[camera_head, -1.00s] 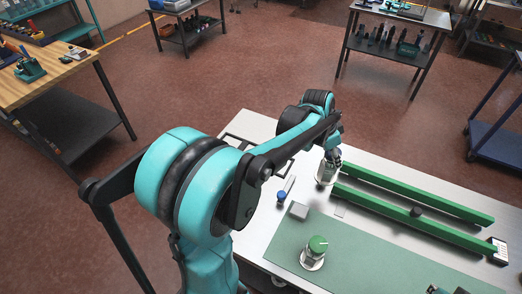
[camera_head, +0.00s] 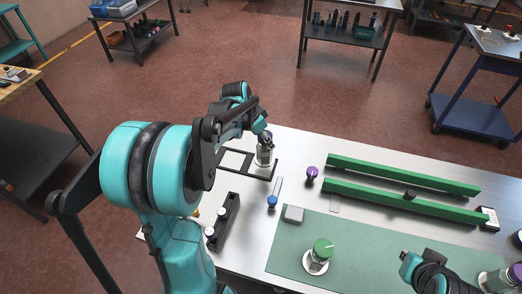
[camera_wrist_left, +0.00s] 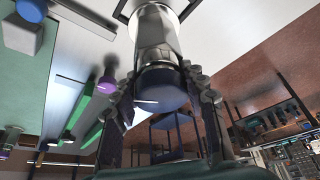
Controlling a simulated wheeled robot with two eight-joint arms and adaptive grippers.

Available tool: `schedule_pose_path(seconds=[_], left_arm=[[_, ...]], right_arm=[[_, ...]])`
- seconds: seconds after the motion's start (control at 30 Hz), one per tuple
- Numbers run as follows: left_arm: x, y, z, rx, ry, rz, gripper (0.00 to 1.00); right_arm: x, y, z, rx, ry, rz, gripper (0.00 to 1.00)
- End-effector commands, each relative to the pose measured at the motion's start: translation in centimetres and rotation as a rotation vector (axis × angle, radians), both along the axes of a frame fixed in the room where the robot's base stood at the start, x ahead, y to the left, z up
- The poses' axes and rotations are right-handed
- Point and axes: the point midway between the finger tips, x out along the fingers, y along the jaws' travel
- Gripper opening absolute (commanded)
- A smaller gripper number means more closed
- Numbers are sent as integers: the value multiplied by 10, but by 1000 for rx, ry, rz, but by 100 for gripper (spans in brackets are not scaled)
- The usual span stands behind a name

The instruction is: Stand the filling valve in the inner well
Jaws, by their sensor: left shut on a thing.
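My left gripper (camera_head: 265,138) is shut on a silver cylindrical piece with a dark blue cap (camera_wrist_left: 162,88), which I take to be the filling valve. In the head view, this held valve (camera_head: 264,155) hangs upright over the right part of a flat black frame (camera_head: 232,152) with open bays at the table's back left. I cannot tell whether its base touches the frame or table. The wrist view shows the fingers around the capped end. My right gripper (camera_head: 408,263) is at the lower right above the green mat; its jaw opening is unclear.
A green-capped piece (camera_head: 322,248) stands on the green mat (camera_head: 358,238), near a grey block (camera_head: 293,214). A purple knob (camera_head: 312,173), a blue knob (camera_head: 272,201) and a black rack (camera_head: 228,218) stand nearby. Two green rails (camera_head: 400,176) cross the right side.

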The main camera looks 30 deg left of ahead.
Motion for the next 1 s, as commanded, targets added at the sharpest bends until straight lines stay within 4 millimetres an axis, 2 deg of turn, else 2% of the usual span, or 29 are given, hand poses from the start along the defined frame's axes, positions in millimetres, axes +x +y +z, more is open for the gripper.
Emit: schedule_pose_path(seconds=[0.1, 0.27, 0.53, 0.9, 0.93, 1.0], left_arm=[[-3, 10, -6, -1, -1, 1, 0], [-4, 12, -13, -1, -1, -1, 0], [-4, 12, -47, -1, -1, -1, 0], [-4, 11, -50, -1, -1, -1, 0], [-5, 12, -51, 0, 0, -1, 45], [-4, 12, -50, 0, 0, -1, 63]], right_arm=[[0, 0, -3, 0, 0, 0, 0], [0, 0, -5, 0, 0, 0, 0], [0, 0, -18, 0, 0, 0, 0], [0, 0, -20, 0, 0, 0, 0], [0, 0, -20, 0, 0, 0, 0], [0, 0, -19, 0, 0, 0, 0]])
